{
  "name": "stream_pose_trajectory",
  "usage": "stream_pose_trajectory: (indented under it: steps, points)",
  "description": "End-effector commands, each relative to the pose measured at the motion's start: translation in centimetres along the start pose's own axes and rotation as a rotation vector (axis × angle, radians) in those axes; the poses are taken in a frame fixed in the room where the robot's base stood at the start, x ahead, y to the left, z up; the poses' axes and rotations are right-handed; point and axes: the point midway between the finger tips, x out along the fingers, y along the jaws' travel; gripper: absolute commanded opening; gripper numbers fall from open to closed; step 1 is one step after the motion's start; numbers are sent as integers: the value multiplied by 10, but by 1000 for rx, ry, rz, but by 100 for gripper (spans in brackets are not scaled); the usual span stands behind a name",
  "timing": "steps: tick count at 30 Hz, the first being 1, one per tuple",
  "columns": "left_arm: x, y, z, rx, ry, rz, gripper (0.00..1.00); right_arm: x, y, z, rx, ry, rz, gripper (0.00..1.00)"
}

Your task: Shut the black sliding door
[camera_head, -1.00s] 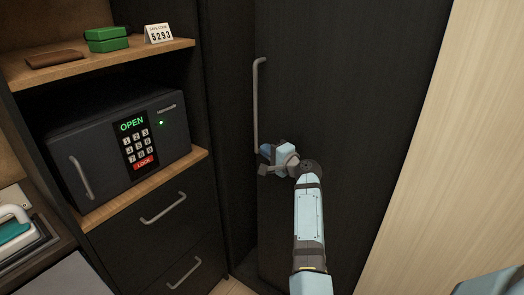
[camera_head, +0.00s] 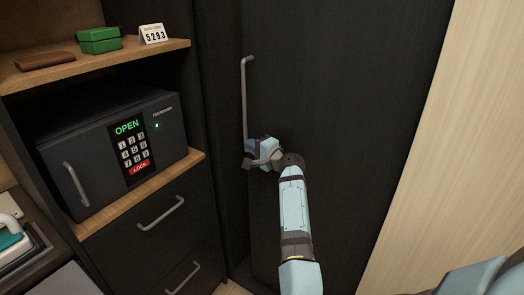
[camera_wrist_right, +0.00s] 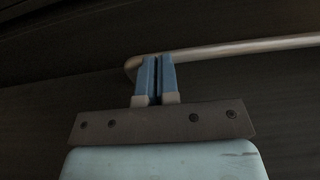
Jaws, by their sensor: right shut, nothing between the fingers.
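The black sliding door (camera_head: 330,110) fills the middle of the head view, with a strip of darker space between its left edge and the shelf unit. Its long grey vertical handle (camera_head: 244,100) sits near that left edge. My right gripper (camera_head: 250,155) is at the handle's lower end. In the right wrist view its blue fingers (camera_wrist_right: 156,75) are closed together with nothing between them. Their tips are against or just beside the handle bar (camera_wrist_right: 230,46), near its bent end; contact is hard to tell. My left gripper is not in view.
At left, a shelf unit holds a dark safe (camera_head: 110,145) reading OPEN, a green box (camera_head: 100,40), a brown wallet (camera_head: 45,61) and a number card (camera_head: 152,34). Drawers with grey handles (camera_head: 160,213) are below. A pale wood panel (camera_head: 430,150) stands at right.

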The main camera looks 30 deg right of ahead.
Motion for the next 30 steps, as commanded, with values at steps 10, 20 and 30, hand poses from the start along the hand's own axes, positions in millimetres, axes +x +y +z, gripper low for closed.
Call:
stream_pose_trajectory:
  steps: [10, 20, 30]
  points:
    - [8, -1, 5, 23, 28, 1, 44, 91, 0, 18, -3, -2, -3, 0]
    - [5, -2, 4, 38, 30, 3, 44, 105, -5, 21, -5, 1, -5, 0]
    - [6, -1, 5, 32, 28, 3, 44, 106, -8, 23, -5, 0, -9, 0]
